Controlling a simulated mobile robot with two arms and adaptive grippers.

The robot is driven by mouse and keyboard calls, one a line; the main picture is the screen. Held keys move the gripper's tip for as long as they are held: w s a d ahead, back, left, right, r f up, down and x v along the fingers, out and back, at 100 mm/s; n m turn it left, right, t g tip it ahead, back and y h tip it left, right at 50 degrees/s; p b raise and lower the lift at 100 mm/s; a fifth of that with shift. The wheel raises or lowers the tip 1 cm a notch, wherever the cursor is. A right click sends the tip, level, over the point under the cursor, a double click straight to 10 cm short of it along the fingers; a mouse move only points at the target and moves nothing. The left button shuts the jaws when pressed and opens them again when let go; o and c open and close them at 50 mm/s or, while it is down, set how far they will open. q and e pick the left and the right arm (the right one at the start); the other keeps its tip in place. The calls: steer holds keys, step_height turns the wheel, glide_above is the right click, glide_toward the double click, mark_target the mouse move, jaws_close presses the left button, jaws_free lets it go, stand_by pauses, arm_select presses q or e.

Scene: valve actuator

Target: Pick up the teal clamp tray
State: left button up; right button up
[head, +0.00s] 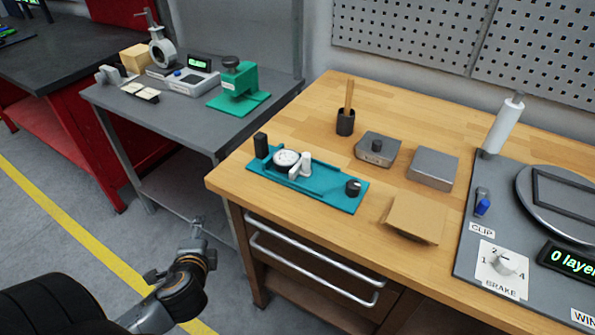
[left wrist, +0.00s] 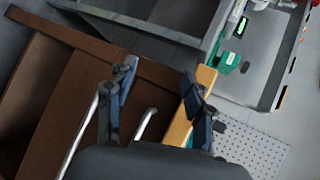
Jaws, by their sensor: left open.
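The teal clamp tray (head: 322,190) lies flat near the left front part of the wooden bench top. On it are a round white part (head: 287,158), a white upright piece, a black post at its left end and a black knob (head: 353,187) at its right end. My left gripper (head: 196,228) is open and empty, in front of and below the bench's left corner, well apart from the tray. In the left wrist view the open fingers (left wrist: 160,88) face the bench's edge and drawer front; a sliver of teal shows behind the right finger. My right gripper is not in view.
The wooden bench (head: 300,100) also holds a black cup (head: 345,123) with a stick, two grey blocks, a cardboard piece (head: 413,219) and a winder panel (head: 475,262). Drawer handles (head: 310,265) stick out in front. A grey table (head: 185,125) with a green press stands left.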

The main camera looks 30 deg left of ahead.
arm_select(q)
steer(key=w+a+r+m+t+h, duration=0.1)
steer(key=w+a+r+m+t, duration=0.1)
steer(key=w+r+m+t, duration=0.55)
steer(key=m+h, duration=0.7)
steer(key=m, duration=1.1)
glide_toward(257, 141)
steer(key=shift+n+t, duration=0.25)
steer(key=shift+n, duration=0.1)
steer(key=w, duration=0.5)
steer(key=shift+f+p, duration=0.4)
steer(key=shift+w+d+f, duration=0.1)
steer(key=shift+w, duration=0.6)
steer(key=shift+w+r+p, duration=0.25)
steer(key=shift+w+p, duration=0.1)
steer(key=shift+w, duration=0.05)
steer(key=shift+w+d+p, duration=0.2)
steer(key=shift+w+p, duration=0.45)
steer(key=shift+w, duration=1.55)
